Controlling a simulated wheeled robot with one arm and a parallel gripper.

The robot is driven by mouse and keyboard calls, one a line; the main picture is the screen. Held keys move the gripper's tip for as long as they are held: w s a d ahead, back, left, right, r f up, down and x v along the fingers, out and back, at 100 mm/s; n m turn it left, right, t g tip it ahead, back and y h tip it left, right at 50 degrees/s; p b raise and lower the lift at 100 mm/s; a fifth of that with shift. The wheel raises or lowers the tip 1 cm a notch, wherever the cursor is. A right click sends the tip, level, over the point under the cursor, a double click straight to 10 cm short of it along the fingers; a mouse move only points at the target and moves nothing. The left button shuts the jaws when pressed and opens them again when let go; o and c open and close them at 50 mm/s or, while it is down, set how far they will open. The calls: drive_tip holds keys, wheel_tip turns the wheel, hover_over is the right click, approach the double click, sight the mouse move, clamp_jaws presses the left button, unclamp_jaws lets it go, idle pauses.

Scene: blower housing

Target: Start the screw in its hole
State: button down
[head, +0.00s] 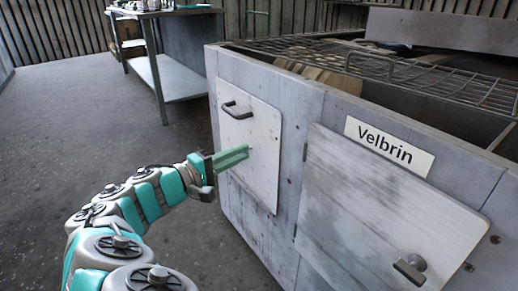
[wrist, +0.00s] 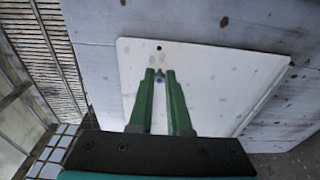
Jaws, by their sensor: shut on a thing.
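My gripper (head: 247,152) is in front of the pale panel (head: 262,120) with a dark bar handle on the housing's left face. In the wrist view its two green fingers (wrist: 160,76) are nearly parallel, with a small bluish-grey screw (wrist: 160,79) between their tips. The screw's far end points towards the panel (wrist: 215,75); I cannot tell whether it touches. A small dark hole (wrist: 159,48) shows near the panel's edge, a little above the fingertips in the wrist view. The screw cannot be made out in the head view.
The grey housing (head: 312,110) carries a wire rack (head: 430,78) on top. To the right are a "Velbrin" label (head: 389,146) and a second door (head: 375,205) with a protruding latch (head: 410,268). A metal table (head: 180,78) stands behind left. The floor on the left is clear.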

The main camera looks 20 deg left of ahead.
sight(277, 139)
drive_tip(key=shift+s+d+x, duration=0.1)
drive_tip(key=shift+d+x, duration=0.05)
drive_tip(key=shift+x, duration=1.5)
drive_tip(key=shift+s+d+x, duration=0.1)
drive_tip(key=shift+d+x, duration=0.1)
drive_tip(key=shift+x, duration=1.4)
drive_tip(key=shift+d+r+b, duration=0.1)
drive_tip(key=shift+d+b, duration=0.1)
drive_tip(key=shift+b, duration=0.15)
drive_tip(key=shift+w+d+b, duration=0.15)
drive_tip(key=shift+w+b, duration=0.05)
drive_tip(key=shift+b, duration=0.1)
drive_tip(key=shift+w+d, duration=0.1)
drive_tip(key=shift+w+d+b, duration=0.2)
drive_tip(key=shift+w+b, duration=0.05)
drive_tip(key=shift+b, duration=0.15)
